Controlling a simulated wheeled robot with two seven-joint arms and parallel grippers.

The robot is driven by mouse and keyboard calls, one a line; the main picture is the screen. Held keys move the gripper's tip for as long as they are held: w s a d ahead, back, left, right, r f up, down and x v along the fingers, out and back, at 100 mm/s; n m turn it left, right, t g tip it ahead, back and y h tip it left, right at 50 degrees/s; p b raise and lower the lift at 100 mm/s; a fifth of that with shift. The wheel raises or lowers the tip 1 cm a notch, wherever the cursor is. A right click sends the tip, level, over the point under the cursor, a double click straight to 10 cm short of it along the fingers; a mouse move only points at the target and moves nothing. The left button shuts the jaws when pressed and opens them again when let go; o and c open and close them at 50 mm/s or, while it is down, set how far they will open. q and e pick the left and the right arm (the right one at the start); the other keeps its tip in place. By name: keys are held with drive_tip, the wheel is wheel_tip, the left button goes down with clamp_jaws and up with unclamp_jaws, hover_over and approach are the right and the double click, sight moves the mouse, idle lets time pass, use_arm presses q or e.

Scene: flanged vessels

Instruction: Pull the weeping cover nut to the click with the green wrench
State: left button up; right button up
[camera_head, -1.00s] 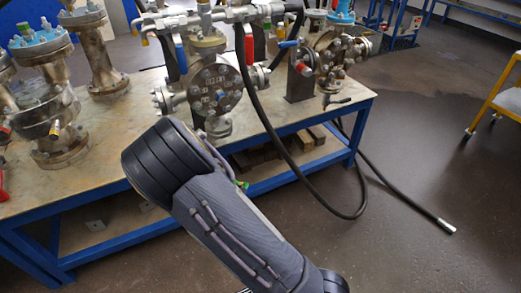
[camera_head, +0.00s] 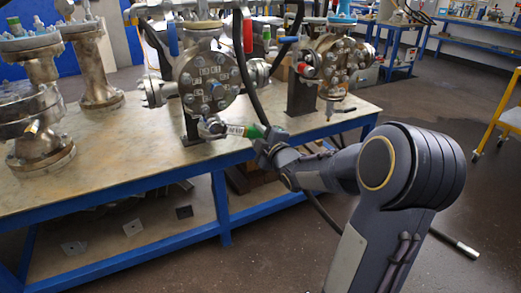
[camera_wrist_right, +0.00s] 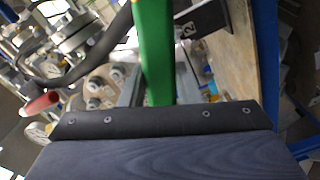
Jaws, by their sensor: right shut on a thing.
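My right gripper (camera_head: 268,146) is shut on the green wrench (camera_head: 252,131) in front of the table edge. The wrench's steel end points left, to just below the round bolted cover (camera_head: 208,84) of the middle vessel. I cannot tell whether its head sits on a nut. In the right wrist view the green handle (camera_wrist_right: 154,50) rises from the gripper, with blurred flange bolts beyond it. Several nuts ring the cover; no weeping shows clearly at this size. My left gripper is not in view.
The vessels stand on a blue-framed table (camera_head: 110,180). A second bolted vessel (camera_head: 340,60) is to the right. A black hose (camera_head: 250,85) hangs close behind the wrench. A yellow trolley (camera_head: 505,115) stands at the far right.

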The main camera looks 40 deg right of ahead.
drive_tip(key=shift+s+d+r, duration=0.2)
drive_tip(key=shift+r, duration=0.1)
drive_tip(key=p+x, duration=0.1)
drive_tip(key=x, duration=0.3)
drive_tip(key=shift+w+d+r, duration=0.1)
drive_tip(key=shift+d+r, duration=0.05)
drive_tip(key=shift+w, duration=0.15)
idle(0.4)
drive_tip(key=shift+x, duration=1.1)
